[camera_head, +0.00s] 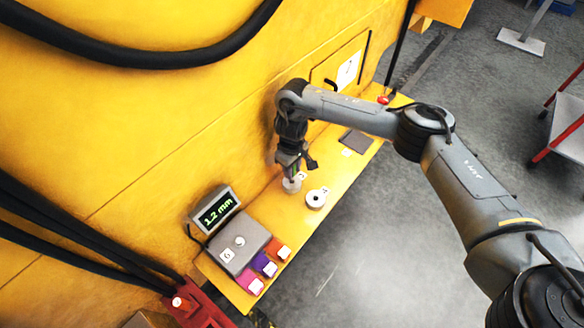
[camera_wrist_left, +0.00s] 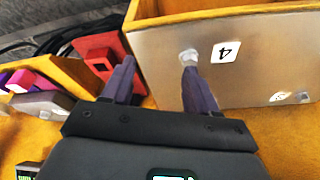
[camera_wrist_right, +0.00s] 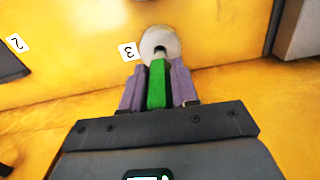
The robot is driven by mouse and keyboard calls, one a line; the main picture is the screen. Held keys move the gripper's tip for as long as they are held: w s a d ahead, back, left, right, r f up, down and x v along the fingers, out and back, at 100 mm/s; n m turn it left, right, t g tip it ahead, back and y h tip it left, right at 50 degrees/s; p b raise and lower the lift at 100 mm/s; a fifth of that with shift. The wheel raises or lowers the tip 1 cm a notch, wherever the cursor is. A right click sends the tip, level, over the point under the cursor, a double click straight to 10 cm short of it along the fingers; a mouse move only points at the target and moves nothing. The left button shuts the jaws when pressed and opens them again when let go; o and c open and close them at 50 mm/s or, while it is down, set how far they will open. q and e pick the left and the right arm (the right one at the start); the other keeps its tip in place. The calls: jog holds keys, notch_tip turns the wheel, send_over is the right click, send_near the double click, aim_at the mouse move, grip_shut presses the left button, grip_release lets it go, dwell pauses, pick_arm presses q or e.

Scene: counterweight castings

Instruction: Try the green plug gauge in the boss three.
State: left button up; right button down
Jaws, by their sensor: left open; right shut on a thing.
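The green plug gauge (camera_wrist_right: 157,88) is held between the purple fingers of my right gripper (camera_wrist_right: 158,82). Its grey tip meets the dark hole of the round pale boss three (camera_wrist_right: 172,42), which has a label 3 (camera_wrist_right: 127,52) beside it. I cannot tell how far the tip is in. In the head view my right gripper (camera_head: 292,164) points down over this boss (camera_head: 292,185); the gauge is hard to make out there. My left gripper (camera_wrist_left: 158,82) is open and empty in its wrist view, in front of a box face with a label 4.
A second ring-shaped boss (camera_head: 316,199) stands close to the right gripper. A display (camera_head: 214,208) reading 1.2 mm, a grey block (camera_head: 238,240) and orange, purple and magenta blocks stand at the ledge's near end. A dark pad (camera_head: 356,142) lies farther along.

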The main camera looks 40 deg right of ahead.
pick_arm(q)
jog(key=shift+d+r, duration=0.15)
jog(key=shift+r, duration=0.05)
pick_arm(e)
jog(key=shift+f, duration=0.2)
pick_arm(q)
jog(key=shift+r, duration=0.15)
pick_arm(e)
jog(key=shift+f, duration=0.2)
pick_arm(q)
jog(key=shift+p, duration=0.3)
pick_arm(e)
jog(key=shift+f, duration=0.25)
dwell(0.6)
jog(key=shift+f, duration=0.4)
jog(key=shift+f, duration=0.45)
dwell(0.6)
pick_arm(q)
jog(key=shift+f, duration=0.2)
pick_arm(e)
jog(key=shift+f, duration=0.4)
jog(key=shift+f, duration=0.15)
dwell(0.8)
